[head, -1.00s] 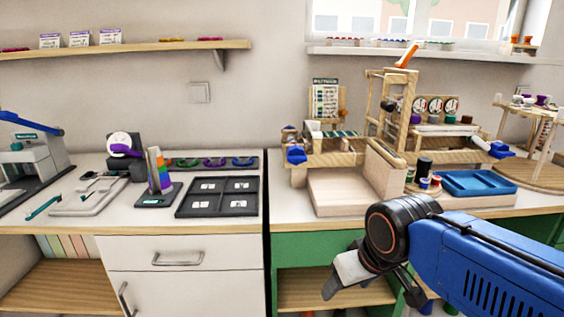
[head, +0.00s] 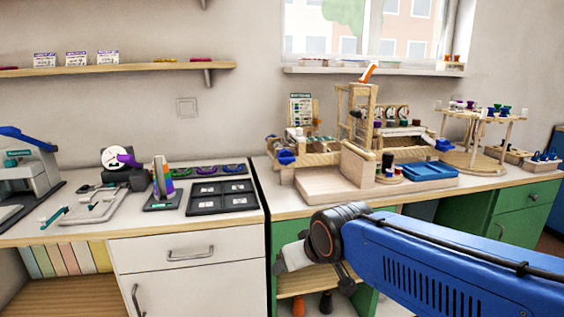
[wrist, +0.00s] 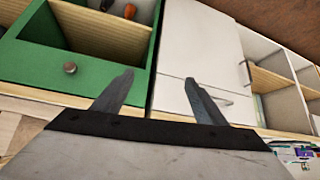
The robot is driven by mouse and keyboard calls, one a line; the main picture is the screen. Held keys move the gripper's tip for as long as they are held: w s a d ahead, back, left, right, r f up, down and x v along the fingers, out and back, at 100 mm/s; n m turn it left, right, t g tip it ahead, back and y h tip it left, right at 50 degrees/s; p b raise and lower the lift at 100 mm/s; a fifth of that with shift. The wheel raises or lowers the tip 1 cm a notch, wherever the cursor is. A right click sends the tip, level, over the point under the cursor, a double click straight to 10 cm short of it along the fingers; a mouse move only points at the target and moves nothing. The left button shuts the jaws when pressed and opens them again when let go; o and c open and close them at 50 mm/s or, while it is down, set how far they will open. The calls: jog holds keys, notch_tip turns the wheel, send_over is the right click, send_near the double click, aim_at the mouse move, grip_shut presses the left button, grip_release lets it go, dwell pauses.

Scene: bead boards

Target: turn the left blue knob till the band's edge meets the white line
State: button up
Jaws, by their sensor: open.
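The left blue knob (head: 286,157) is on the left end of the wooden bead loom (head: 320,158) on the bench, below the window. A second blue knob (head: 444,145) is at the loom's right end. The band and the white line are too small to make out in the head view. My gripper (head: 293,256) is in front of the bench, below the worktop's front edge and well apart from the knob. In the wrist view its two fingers (wrist: 158,92) are spread, with nothing between them.
A pale wooden block (head: 318,188) juts out before the loom. A blue tray (head: 430,171) lies to its right. A dark tray (head: 222,196) and a coloured stand (head: 163,185) are on the left worktop. The wrist view shows a green cabinet (wrist: 22,75) and white cupboard doors (wrist: 195,50).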

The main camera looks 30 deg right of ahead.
jog(key=w+d+r+m+t+h, duration=0.1)
jog(key=w+d+r+t, duration=0.15)
jog(key=w, duration=0.25)
jog(key=w+d+r+t+h, duration=0.1)
jog(key=w+d+r+t, duration=0.15)
jog(key=w, duration=0.25)
jog(key=m+t+h, duration=0.1)
jog(key=t+h, duration=0.1)
jog(key=t, duration=0.2)
send_near(288, 159)
jog(key=x, duration=1.1)
jog(key=c, duration=1.1)
